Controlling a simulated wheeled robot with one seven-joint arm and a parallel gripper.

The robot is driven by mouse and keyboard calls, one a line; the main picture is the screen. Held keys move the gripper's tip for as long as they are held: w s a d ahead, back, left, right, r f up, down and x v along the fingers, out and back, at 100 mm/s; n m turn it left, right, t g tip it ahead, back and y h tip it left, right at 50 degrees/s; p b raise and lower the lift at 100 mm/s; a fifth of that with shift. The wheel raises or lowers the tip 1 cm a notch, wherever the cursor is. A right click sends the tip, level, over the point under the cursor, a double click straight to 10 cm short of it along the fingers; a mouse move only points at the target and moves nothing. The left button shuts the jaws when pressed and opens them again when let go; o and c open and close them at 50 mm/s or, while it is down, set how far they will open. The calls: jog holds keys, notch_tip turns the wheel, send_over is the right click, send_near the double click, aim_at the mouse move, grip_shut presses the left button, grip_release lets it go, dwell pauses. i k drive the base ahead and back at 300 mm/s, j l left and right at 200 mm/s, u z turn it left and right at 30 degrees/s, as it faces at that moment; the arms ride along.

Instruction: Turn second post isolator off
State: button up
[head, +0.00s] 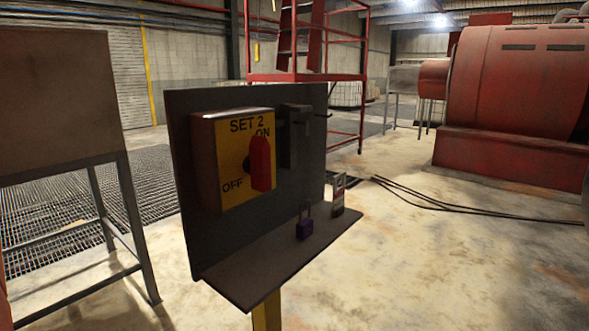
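The isolator (232,160) is a yellow-fronted box marked "SET 2" on a dark upright panel (190,245). Its red handle (260,163) stands upright, with its top at the "ON" mark; "OFF" is printed at the lower left. A yellow post (267,312) shows below the panel's shelf. My gripper is not in view.
A dark bracket (295,135) is right of the isolator. A brown box on legs (55,110) stands left. Black cables (440,205) cross the otherwise open floor at right.

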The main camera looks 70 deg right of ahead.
aim_at(258, 164)
jog(key=j+z, duration=0.1)
jog(key=z, duration=0.6)
